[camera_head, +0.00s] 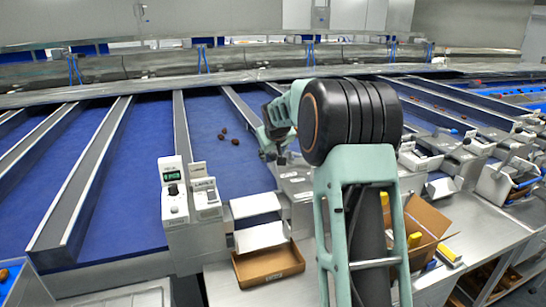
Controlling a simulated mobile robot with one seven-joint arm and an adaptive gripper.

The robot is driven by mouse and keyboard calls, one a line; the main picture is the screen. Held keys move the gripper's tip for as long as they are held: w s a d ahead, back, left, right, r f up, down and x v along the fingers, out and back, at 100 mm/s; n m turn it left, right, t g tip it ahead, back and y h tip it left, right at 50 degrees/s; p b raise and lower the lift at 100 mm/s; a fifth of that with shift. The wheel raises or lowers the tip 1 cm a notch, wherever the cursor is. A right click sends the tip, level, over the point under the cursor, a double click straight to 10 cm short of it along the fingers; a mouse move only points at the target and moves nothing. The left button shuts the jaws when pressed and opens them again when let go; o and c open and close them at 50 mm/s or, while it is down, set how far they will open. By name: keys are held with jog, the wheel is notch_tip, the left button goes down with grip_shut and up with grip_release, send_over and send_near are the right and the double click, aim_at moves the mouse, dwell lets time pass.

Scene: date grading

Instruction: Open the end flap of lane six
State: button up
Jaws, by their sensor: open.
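Blue sorting lanes run toward me between metal dividers, and I cannot read which is lane six. One blue lane (225,160) holds a few dark dates (235,142). At its near end are pale metal flap panels (258,206), above an open brown carton (268,266). I cannot tell whether these panels are one flap, or how far open it is. My gripper (284,156) is open, small and partly hidden at the far end of my arm, above the lane's end and right of the dates. I see nothing held in it.
A control box (173,190) with a green display and a labelled box (205,192) stand left of the panels. A larger carton (428,222) with yellow items sits on the right metal bench (490,228). My arm hides much of the centre right.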

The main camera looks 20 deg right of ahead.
jog(key=v, duration=0.7)
jog(key=shift+s+r, duration=0.1)
jog(key=shift+s, duration=0.05)
